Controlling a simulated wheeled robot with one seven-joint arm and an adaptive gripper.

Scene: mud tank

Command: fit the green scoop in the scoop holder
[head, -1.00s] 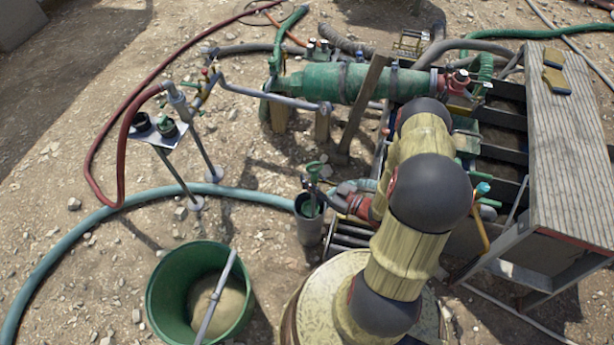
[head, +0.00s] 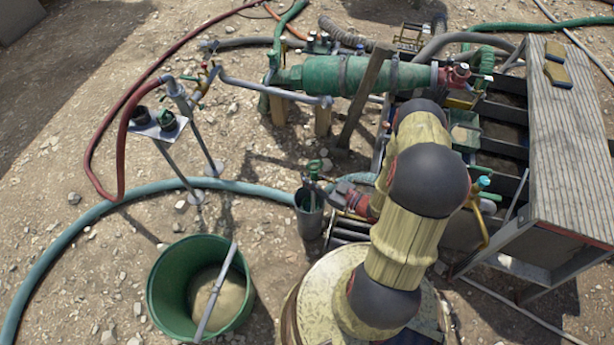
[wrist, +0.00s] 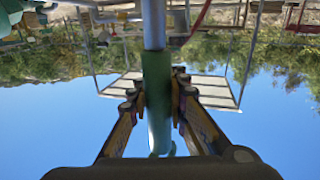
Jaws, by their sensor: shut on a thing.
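In the wrist view my gripper (wrist: 158,82) is shut on a green handle (wrist: 158,115), which appears to be the green scoop's. A grey metal shaft runs from it out of the top of the picture, so the scoop's other end is out of sight. I cannot tell for certain whether this cup is the scoop holder.
A green tub (head: 168,300) with mud and a grey bar stands at lower left. A stand with dark cups (head: 158,125) is at left. A teal hose (head: 95,215) crosses the ground. A green cylinder (head: 355,78) and a wooden bench (head: 570,150) bound the back and right.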

